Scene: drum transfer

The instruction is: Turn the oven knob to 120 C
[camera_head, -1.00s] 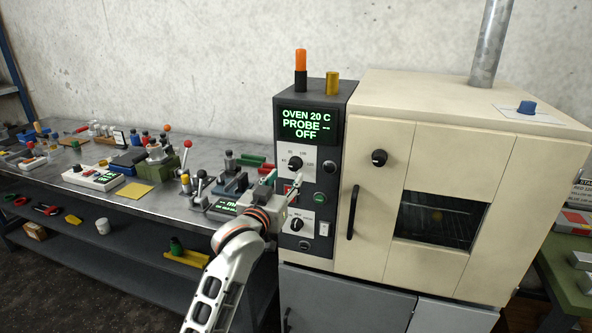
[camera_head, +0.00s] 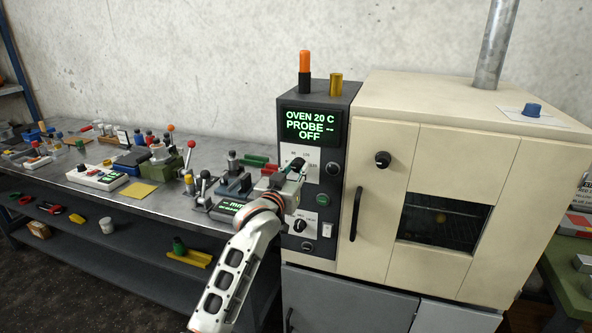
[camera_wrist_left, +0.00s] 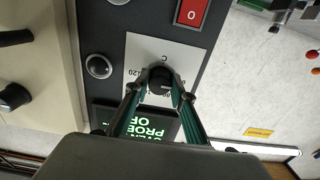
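The oven knob (camera_wrist_left: 160,84) is black and sits on a white dial plate (camera_wrist_left: 165,58) with a printed 120 at its left in the left wrist view. My left gripper (camera_wrist_left: 160,96) is open, with one fingertip on each side of the knob; a small gap seems to show beside it. In the head view the left gripper (camera_head: 294,167) is at the upper dial and hides most of its knob. The display (camera_head: 311,125) reads OVEN 20 C, PROBE --, OFF. My right gripper is not in view.
A lower knob (camera_head: 300,226) sits beneath on the same panel. A red switch (camera_wrist_left: 191,12) and a round button (camera_wrist_left: 99,66) are near the dial. The oven door handle (camera_head: 355,214) stands out to the right. The bench (camera_head: 150,205) at left holds several tools.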

